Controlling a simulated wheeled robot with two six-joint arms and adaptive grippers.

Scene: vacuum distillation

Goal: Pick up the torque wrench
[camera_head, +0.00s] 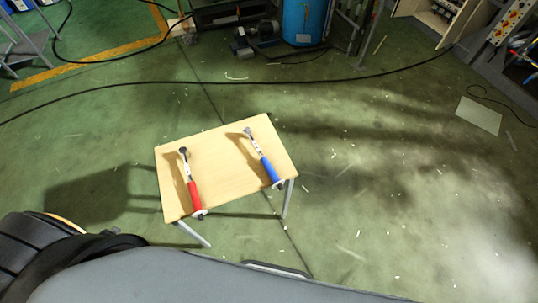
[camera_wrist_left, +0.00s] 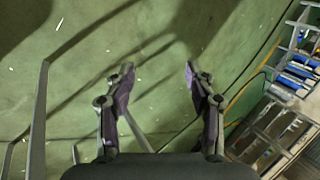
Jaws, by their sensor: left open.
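Two torque wrenches lie on a small wooden table (camera_head: 222,174) in the head view. One wrench has a red handle (camera_head: 194,194) and lies on the table's left side. The other has a blue handle (camera_head: 269,170) and lies on the right side. Neither wrench shows clearly in that view. My right gripper is in neither view.
The table has thin grey legs and stands on a green floor with scattered white bits. A black cable (camera_head: 230,79) crosses the floor behind it. A blue cylinder (camera_head: 304,20) and equipment stand at the back. A grey rack (camera_wrist_left: 275,135) is right in the wrist view.

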